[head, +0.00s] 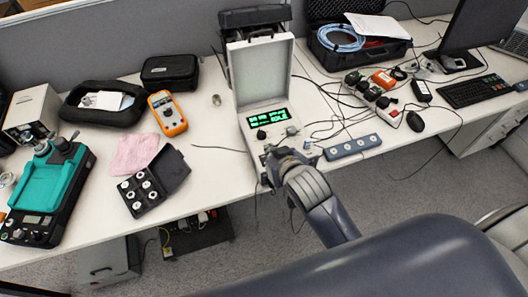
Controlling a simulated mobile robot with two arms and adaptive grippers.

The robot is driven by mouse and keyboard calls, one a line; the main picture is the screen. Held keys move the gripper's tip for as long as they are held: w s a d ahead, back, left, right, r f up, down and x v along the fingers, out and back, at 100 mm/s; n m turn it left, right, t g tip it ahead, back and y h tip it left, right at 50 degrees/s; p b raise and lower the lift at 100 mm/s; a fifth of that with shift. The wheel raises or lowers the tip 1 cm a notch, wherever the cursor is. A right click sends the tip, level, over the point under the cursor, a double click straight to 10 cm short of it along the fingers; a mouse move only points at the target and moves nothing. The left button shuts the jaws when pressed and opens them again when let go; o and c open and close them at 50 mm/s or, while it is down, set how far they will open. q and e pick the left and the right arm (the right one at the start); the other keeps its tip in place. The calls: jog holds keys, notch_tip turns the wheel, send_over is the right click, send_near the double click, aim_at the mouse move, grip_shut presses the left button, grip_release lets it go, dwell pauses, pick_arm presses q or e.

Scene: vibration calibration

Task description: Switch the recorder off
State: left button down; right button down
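The likely recorder is a pale open case (244,121) at the middle of the bench, with its lid raised. Its green display (268,117) is lit with characters too small to read surely. A dark round knob (261,134) sits below the display, with another control (291,130) to its right. My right gripper (276,157) is at the front edge of the case, over its lower panel. It covers part of that panel, so any switch there is hidden. I cannot tell whether its fingers are open or touching the panel. My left gripper is out of view.
An orange multimeter (167,113), a pink cloth (135,153) and an open black box of sensors (152,185) lie left of the case. A grey-blue power strip (352,147) and loose cables lie right. A teal device (48,181) stands at far left.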

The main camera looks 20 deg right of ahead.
send_over(262, 155)
jog(key=s, duration=0.2)
notch_tip(262, 155, down, 5)
jog(key=shift+s+r+p, duration=0.15)
jog(key=shift+r+p, duration=0.05)
jog(key=shift+p, duration=0.25)
notch_tip(262, 155, down, 2)
jog(key=shift+f, duration=1)
jog(key=shift+w+p, duration=0.2)
jog(key=shift+p, duration=0.1)
jog(key=shift+w+f, duration=0.1)
jog(key=shift+f, duration=0.2)
jog(key=shift+s+f+p, duration=0.15)
jog(key=shift+s+p, duration=0.3)
jog(key=shift+s, duration=0.45)
